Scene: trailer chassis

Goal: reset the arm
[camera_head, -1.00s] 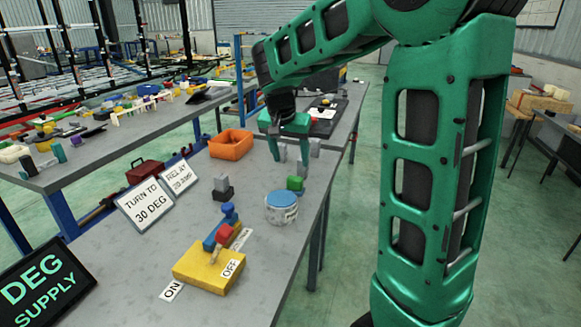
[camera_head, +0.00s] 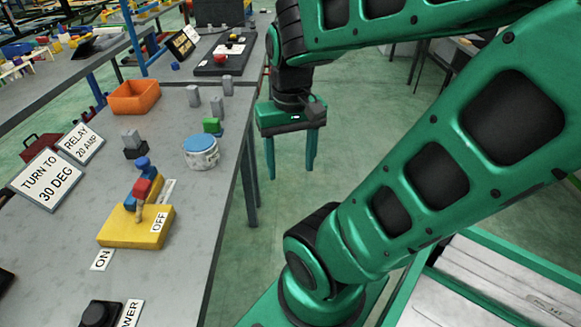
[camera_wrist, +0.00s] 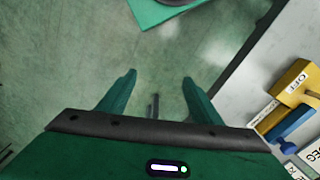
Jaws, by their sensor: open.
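My gripper (camera_head: 290,168) hangs from the green arm in the head view, to the right of the workbench edge and over the floor. Its two fingers point down, apart, with nothing between them.
The grey workbench (camera_head: 215,240) is on the left. It bears a yellow switch block (camera_head: 130,230), a blue-lidded round can (camera_head: 201,152), an orange bin (camera_head: 134,97), several grey blocks and two signs. The yellow block also shows in the wrist view (camera_wrist: 296,80). Open floor lies right of the bench.

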